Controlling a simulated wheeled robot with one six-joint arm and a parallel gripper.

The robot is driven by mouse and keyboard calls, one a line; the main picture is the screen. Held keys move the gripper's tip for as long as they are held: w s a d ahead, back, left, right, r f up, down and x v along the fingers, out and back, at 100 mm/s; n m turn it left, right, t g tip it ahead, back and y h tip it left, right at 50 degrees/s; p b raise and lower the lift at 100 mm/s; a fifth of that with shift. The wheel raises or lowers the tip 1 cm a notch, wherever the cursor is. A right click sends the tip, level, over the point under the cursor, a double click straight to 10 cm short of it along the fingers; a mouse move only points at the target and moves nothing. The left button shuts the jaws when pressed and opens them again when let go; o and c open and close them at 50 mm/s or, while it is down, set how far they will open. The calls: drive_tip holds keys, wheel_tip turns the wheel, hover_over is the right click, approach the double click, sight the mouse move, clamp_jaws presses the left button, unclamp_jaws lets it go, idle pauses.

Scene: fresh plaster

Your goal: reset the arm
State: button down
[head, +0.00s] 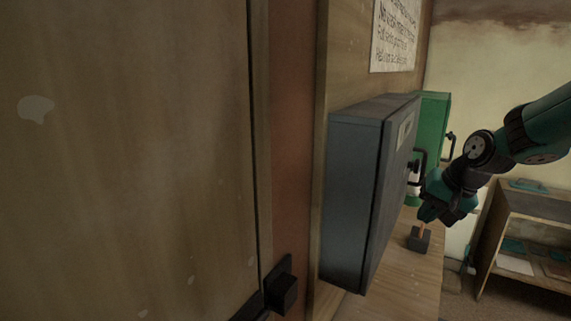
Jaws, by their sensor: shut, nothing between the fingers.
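My arm, teal and black, reaches in from the right edge. My gripper (426,214) is at its lower left end, shut, over the wooden bench. Its fingertips are small and partly unclear in this view. A small dark block with an orange-tan upright part (419,240) stands on the bench just below it. I cannot tell whether the gripper touches it.
A grey wall cabinet (352,195) with a dark handle stands close left of my gripper. A green cabinet (432,122) and a white-and-green bottle (413,190) are behind. A wooden door (130,150) fills the left. A low shelf (535,205) stands at right.

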drive_tip(key=s+a+f+n+g+h, duration=0.1)
drive_tip(key=s+f+n+g+h, duration=0.2)
drive_tip(key=s, duration=1.7)
drive_tip(key=s+a+n+g+y+b, duration=0.1)
drive_tip(key=s+a+n+y+b, duration=0.3)
drive_tip(key=s+a, duration=0.7)
drive_tip(key=a+n+b, duration=0.2)
drive_tip(key=a+n, duration=0.1)
drive_tip(key=n, duration=0.1)
drive_tip(key=shift+a+r+n+g+b, duration=0.2)
drive_tip(key=shift+n+g+b, duration=0.1)
drive_tip(key=shift+n+b, duration=0.1)
